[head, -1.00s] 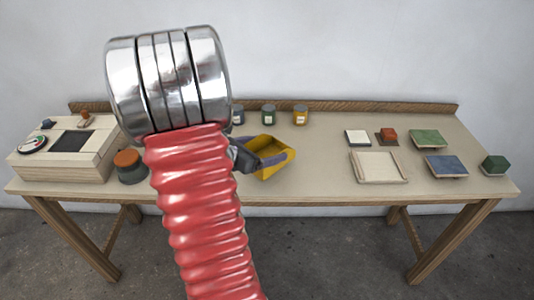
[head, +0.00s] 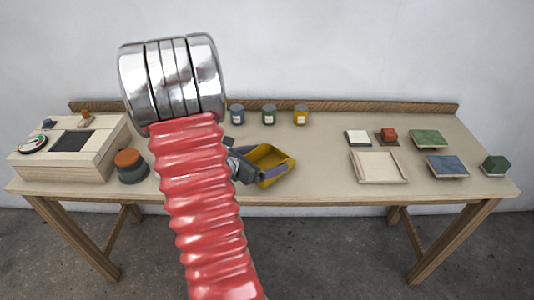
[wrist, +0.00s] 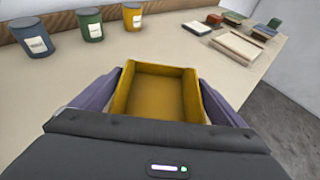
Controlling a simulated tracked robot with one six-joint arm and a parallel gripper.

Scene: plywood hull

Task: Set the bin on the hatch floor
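The yellow bin (head: 284,158) is an open, empty tray, seen over the table near its front middle. My gripper (head: 266,168) is shut on it. In the wrist view the purple fingers lie along both sides of the bin (wrist: 155,98), and its inside shows bare. The bin looks tilted in the head view; whether it touches the table is unclear. A pale plywood box (head: 98,158) stands at the table's left end. A dark square (head: 72,140) in its top looks like the hatch; its depth cannot be told.
An orange-topped dark pot (head: 131,166) stands between the box and my arm. Blue, green and yellow jars (head: 269,115) line the back. A pale shallow tray (head: 379,167) and several coloured blocks and slabs sit right.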

